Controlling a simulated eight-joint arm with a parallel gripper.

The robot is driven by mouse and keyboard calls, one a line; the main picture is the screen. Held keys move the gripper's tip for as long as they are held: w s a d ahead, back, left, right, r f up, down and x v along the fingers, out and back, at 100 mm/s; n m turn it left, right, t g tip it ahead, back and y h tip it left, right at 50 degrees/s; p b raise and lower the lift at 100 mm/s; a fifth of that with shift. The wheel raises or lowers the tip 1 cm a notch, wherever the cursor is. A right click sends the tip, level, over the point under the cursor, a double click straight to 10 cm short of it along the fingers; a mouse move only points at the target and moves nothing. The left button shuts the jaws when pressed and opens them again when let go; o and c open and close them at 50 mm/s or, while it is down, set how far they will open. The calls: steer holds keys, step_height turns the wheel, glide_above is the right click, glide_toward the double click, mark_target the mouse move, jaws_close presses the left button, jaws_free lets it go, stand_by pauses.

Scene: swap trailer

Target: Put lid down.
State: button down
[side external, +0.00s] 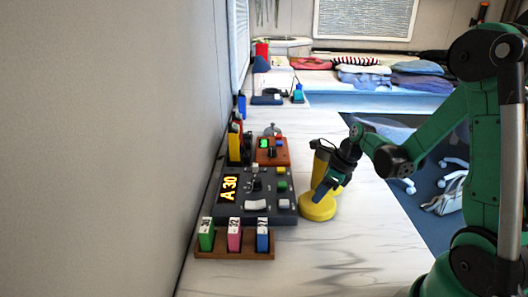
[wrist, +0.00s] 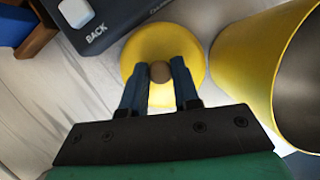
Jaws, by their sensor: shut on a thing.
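The lid (side external: 316,207) is a round yellow disc near the right side of the control panel in the side external view. In the wrist view the lid (wrist: 142,50) has a brown knob (wrist: 160,71) at its middle. My gripper (wrist: 160,78) is shut on the knob, with one blue finger on each side. In the side external view my gripper (side external: 320,194) reaches down to the lid from the upper right. I cannot tell whether the lid touches the table. A yellow canister (wrist: 252,62) with an open, dark top stands right of the lid.
The dark control panel (side external: 240,205) with the A 30 display lies left of the lid. A wooden rack (side external: 234,246) with coloured blocks is in front of it. An orange box (side external: 272,152) stands behind. The white table (side external: 340,255) is bare at the front right.

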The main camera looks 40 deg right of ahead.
step_height(320, 180, up, 18)
steer(key=w+d+f+m+h, duration=0.1)
steer(key=w+d+f+m, duration=0.1)
steer(key=w+d+f, duration=0.55)
steer(key=w+d+f+m+h, duration=0.15)
steer(key=w+d+f, duration=0.25)
steer(key=d, duration=0.6)
steer(key=shift+m+y, duration=0.35)
steer(key=shift+m, duration=0.1)
steer(key=f, duration=0.8)
steer(key=shift+s+d, duration=0.1)
steer(key=shift+d, duration=0.2)
steer(key=shift+f, duration=0.15)
steer(key=c, duration=0.7)
jaws_free()
steer(key=shift+o, duration=0.2)
